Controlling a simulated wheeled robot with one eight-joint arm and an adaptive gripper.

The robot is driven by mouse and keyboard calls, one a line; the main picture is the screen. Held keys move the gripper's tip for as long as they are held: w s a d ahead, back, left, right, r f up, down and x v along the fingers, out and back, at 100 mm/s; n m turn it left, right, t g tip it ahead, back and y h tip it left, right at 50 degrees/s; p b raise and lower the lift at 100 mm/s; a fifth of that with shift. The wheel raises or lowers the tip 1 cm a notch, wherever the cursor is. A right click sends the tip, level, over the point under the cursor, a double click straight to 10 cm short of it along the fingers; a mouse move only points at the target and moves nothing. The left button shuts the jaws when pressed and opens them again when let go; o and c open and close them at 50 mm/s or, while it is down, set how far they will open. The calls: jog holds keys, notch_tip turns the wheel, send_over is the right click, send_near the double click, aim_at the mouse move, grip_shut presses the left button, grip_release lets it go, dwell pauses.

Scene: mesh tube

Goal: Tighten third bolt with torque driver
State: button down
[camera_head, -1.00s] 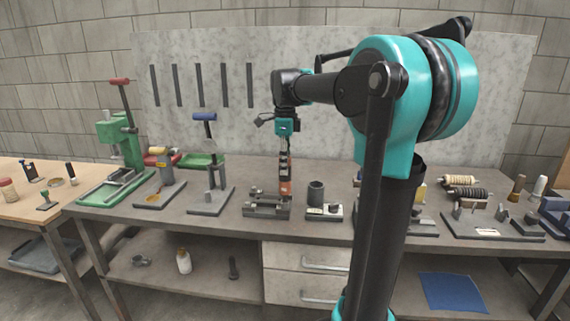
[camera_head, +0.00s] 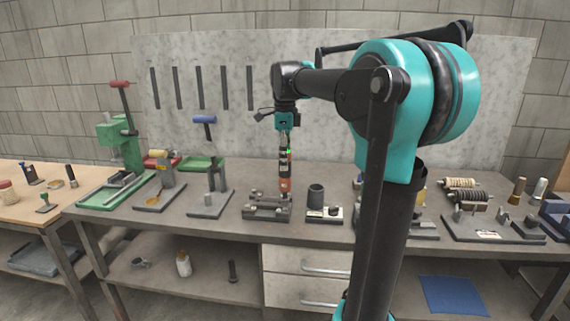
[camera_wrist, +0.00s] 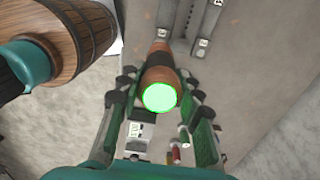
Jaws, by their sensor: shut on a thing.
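The torque driver (camera_head: 285,184) stands upright, an orange and black tool with a small lit green spot near its top. My gripper (camera_head: 286,138) is shut on its upper part from above. In the wrist view my gripper's (camera_wrist: 158,88) fingers lie on both sides of the driver (camera_wrist: 160,72), whose round end glows green. The driver's lower end is at the grey bolt fixture (camera_head: 262,213), toward its right side. The fixture (camera_wrist: 184,22) also shows at the top of the wrist view with small white labels. The bolt under the driver is hidden, so contact is unclear.
A dark cup on a small base (camera_head: 316,196) stands just right of the fixture. A large wooden barrel-like shape (camera_wrist: 75,40) fills the wrist view's upper left.

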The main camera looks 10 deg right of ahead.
jog(key=shift+r, duration=1.9)
jog(key=shift+w, duration=0.1)
